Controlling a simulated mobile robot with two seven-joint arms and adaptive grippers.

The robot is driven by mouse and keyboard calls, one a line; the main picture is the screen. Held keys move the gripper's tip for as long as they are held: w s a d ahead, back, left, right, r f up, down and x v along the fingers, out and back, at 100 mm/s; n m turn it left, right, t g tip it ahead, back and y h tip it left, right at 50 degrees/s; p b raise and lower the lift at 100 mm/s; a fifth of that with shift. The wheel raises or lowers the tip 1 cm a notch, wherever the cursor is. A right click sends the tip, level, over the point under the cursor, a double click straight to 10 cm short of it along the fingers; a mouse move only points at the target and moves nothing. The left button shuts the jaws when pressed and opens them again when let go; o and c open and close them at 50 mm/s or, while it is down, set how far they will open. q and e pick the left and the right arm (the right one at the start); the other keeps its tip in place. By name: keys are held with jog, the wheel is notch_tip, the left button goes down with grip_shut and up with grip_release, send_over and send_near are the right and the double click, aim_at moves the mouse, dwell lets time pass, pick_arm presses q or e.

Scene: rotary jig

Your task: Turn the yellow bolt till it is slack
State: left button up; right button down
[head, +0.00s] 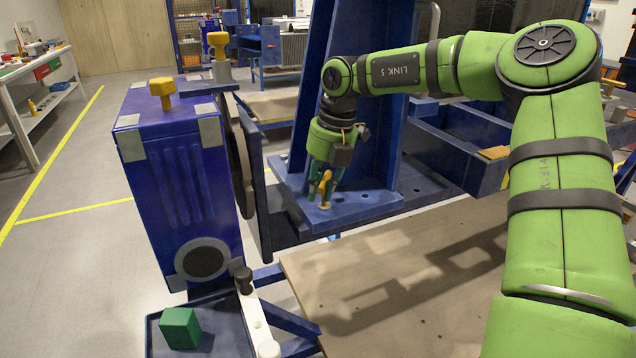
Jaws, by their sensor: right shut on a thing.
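A yellow bolt (324,188) stands on the blue base plate of the jig, at the foot of the tall blue upright. My right gripper (323,184) points down at it, with its green fingers around the bolt's upper part. The gripper is shut on the bolt, and the fingers hide part of it. Two other yellow bolts show: one (162,92) on top of the blue box, and one (218,46) on a grey bracket behind it. My left gripper is not in view.
The blue box (185,180) stands left of the jig plate (375,205). A green block (180,327) lies in a blue tray (225,345) at the lower left. The tall blue upright (345,50) rises close behind my right gripper. A wooden board (400,270) below the jig is clear.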

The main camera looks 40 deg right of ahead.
jog(key=shift+s+r+n, duration=0.1)
jog(key=shift+n, duration=0.5)
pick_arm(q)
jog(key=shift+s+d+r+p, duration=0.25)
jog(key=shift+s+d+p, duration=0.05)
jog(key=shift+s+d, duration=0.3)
pick_arm(e)
jog(key=shift+d+n, duration=0.1)
jog(key=shift+n, duration=0.5)
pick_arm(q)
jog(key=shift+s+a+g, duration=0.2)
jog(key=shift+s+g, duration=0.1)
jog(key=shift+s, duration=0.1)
pick_arm(e)
jog(key=c, duration=1)
grip_release()
jog(key=shift+c, duration=0.2)
jog(key=shift+s, duration=0.1)
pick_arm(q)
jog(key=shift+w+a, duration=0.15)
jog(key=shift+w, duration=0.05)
pick_arm(e)
notch_tip(320, 180, up, 12)
jog(key=s+d, duration=0.1)
jog(key=shift+s+d, duration=0.3)
jog(key=shift+d, duration=0.1)
